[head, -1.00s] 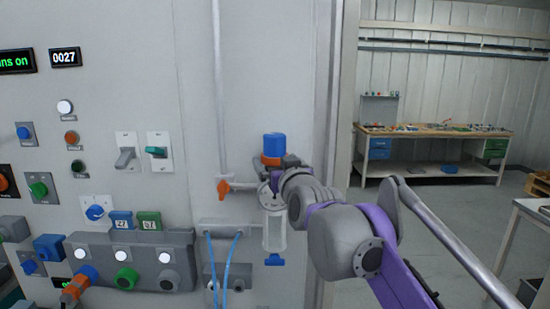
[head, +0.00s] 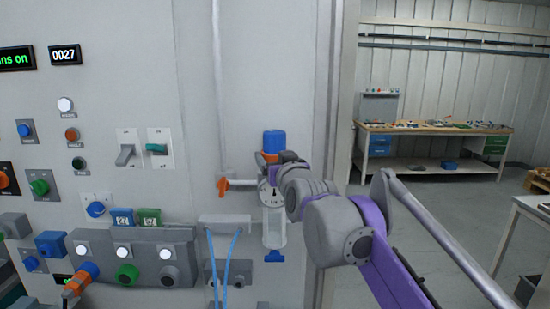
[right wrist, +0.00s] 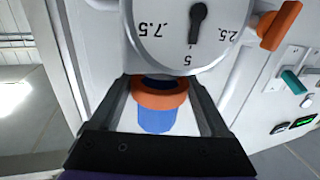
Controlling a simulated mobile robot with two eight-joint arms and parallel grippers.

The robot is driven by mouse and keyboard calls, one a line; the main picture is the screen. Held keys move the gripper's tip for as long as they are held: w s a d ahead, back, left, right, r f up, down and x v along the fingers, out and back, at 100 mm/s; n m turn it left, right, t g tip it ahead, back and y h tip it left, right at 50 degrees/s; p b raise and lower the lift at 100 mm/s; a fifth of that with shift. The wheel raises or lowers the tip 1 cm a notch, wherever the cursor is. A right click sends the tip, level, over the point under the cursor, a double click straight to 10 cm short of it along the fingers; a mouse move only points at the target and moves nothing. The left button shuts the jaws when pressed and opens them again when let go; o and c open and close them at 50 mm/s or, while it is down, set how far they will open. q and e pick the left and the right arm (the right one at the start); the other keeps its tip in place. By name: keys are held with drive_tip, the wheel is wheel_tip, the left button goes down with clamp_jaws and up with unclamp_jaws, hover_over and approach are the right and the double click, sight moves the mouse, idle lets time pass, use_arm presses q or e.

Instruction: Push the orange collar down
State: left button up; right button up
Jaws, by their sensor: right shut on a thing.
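The orange collar (right wrist: 160,96) is a ring around the base of a blue knob (right wrist: 157,122) in the right wrist view. My right gripper (right wrist: 161,88) has one finger on each side of the collar and is shut on it. In the head view the blue knob (head: 274,143) stands upright on top of the regulator on the panel, and a little of the collar (head: 266,157) shows below it. My right gripper (head: 284,158) partly hides the collar there. My left gripper is not in view.
Blue hoses (head: 231,262) and a control box (head: 140,250) are lower left.

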clamp_jaws()
drive_tip(key=shift+f, duration=0.8)
drive_tip(key=o, duration=1.5)
unclamp_jaws()
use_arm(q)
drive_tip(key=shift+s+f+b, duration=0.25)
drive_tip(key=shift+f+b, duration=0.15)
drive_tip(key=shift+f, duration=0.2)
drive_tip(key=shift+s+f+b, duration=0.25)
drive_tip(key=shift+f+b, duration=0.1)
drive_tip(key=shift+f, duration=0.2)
use_arm(e)
drive_tip(key=v, duration=1.1)
drive_tip(key=s+d+f+g+h, duration=0.1)
drive_tip(key=s+d+f+g, duration=0.25)
drive_tip(key=f, duration=0.75)
drive_tip(key=s+d+f+g+h, duration=0.1)
drive_tip(key=s+d+f+g, duration=0.2)
drive_tip(key=f, duration=0.8)
drive_tip(key=s+d+f+m+g+h, duration=0.1)
drive_tip(key=s+d+f, duration=0.3)
drive_tip(key=s+f, duration=0.6)
drive_tip(key=s+d+f+m+g+h, duration=0.1)
drive_tip(key=s+d+f+g, duration=0.3)
drive_tip(key=s+f, duration=0.6)
wheel_tip(320, 180, down, 4)
drive_tip(key=shift+s+r+m+h, duration=0.15)
drive_tip(key=shift+s+m+h, duration=0.2)
drive_tip(key=shift+m, duration=0.15)
